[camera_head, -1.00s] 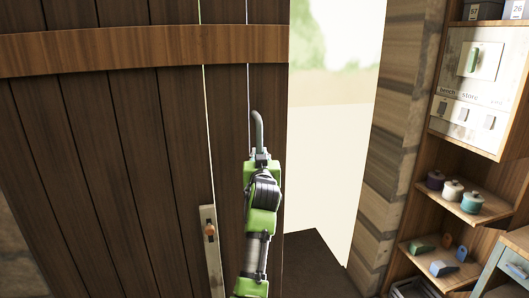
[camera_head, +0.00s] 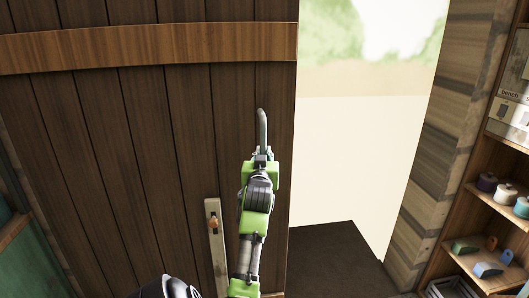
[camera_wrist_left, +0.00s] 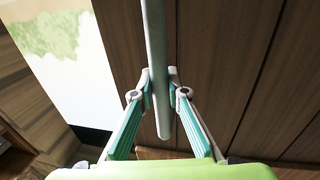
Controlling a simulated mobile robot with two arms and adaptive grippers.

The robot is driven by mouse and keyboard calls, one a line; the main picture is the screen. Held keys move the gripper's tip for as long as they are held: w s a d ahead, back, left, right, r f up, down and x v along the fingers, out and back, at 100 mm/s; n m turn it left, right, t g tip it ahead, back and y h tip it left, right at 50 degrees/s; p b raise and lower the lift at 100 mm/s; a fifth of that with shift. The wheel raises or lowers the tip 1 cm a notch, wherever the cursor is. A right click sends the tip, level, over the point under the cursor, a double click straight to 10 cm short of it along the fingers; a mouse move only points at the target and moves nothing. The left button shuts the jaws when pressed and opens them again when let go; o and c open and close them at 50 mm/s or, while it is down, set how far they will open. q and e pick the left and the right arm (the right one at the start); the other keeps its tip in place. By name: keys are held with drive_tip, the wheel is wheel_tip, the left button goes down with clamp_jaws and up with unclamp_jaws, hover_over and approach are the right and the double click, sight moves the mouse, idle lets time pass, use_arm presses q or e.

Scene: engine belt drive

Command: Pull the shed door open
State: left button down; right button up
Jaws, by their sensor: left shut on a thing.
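The shed door (camera_head: 130,130) is dark brown planks with a lighter cross board, and it fills the left and middle of the head view. It stands partly open, with a bright gap at its right edge. A grey bar handle (camera_head: 262,125) rises near that edge. My left gripper (camera_head: 262,153) is at the handle's lower part. In the left wrist view its fingers (camera_wrist_left: 158,82) close around the handle (camera_wrist_left: 156,35) from both sides, and the bar's lower end sticks out between them. My right gripper is not in view.
A pale plate with an orange latch piece (camera_head: 212,223) is on the door, left of my arm. The bright doorway (camera_head: 355,160) has a dark mat (camera_head: 335,258) at its foot. A wooden wall post (camera_head: 440,170) and a shelf (camera_head: 500,197) with spools stand at the right.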

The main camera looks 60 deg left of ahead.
use_arm(q)
drive_tip(key=shift+r, duration=0.15)
drive_tip(key=c, duration=2)
unclamp_jaws()
drive_tip(key=shift+w, duration=0.2)
drive_tip(key=shift+s+d, duration=0.2)
drive_tip(key=v, duration=1.1)
drive_tip(key=shift+s+d, duration=0.15)
drive_tip(key=shift+d, duration=0.1)
